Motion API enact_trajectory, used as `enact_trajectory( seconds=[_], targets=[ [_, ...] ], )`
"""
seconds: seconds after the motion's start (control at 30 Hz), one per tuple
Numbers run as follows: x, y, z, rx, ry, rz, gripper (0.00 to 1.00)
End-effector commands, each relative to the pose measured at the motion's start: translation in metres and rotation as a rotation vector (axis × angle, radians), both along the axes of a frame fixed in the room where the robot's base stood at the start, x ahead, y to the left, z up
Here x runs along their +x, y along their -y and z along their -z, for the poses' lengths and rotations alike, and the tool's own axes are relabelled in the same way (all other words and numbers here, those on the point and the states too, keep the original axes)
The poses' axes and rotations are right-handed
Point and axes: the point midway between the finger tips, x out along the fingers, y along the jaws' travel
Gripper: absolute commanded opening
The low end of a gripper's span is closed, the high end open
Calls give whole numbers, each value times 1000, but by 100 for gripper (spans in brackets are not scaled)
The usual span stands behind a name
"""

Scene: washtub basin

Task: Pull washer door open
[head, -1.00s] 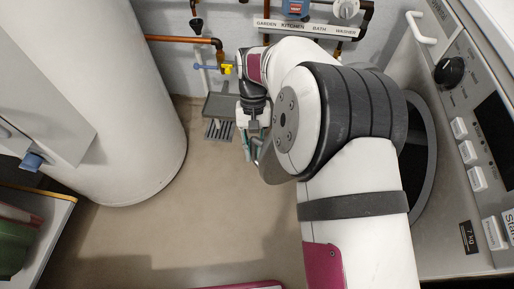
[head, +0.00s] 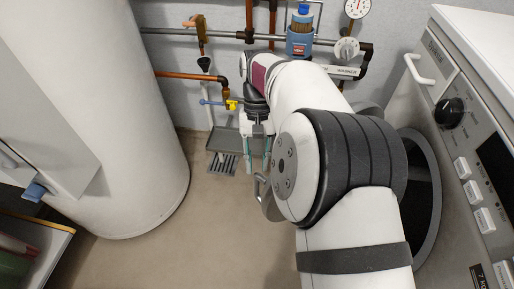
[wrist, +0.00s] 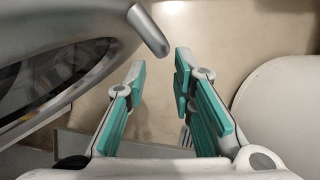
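The washer (head: 465,150) stands at the right in the head view, with a dark round opening ring (head: 432,190) on its front. A silver door edge (head: 272,207) shows left of my arm, apart from the washer front, so the door appears partly open; my arm hides most of it. In the wrist view the door's silver rim and dark glass (wrist: 60,80) fill the left side, and a silver handle (wrist: 148,32) sticks out from it. My gripper (wrist: 158,68) is open and empty, with teal-padded fingers. The handle end lies just beyond the fingertips; contact cannot be told.
A big white cylindrical tank (head: 100,110) stands at the left. Pipes and valves (head: 230,104) run along the back wall. A grey tray and floor grate (head: 222,163) lie behind my gripper. The beige floor (head: 215,235) between tank and washer is clear.

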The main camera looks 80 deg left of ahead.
Motion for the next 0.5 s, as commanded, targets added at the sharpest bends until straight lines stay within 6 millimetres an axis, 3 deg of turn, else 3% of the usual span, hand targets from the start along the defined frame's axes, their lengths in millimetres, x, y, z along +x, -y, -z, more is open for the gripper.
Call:
enact_trajectory(
  seconds=[0.2,0.5],
  targets=[
    [1,-12,-27,1,0,0,23],
    [1,-15,-37,-1,0,-1,23]
  ],
)
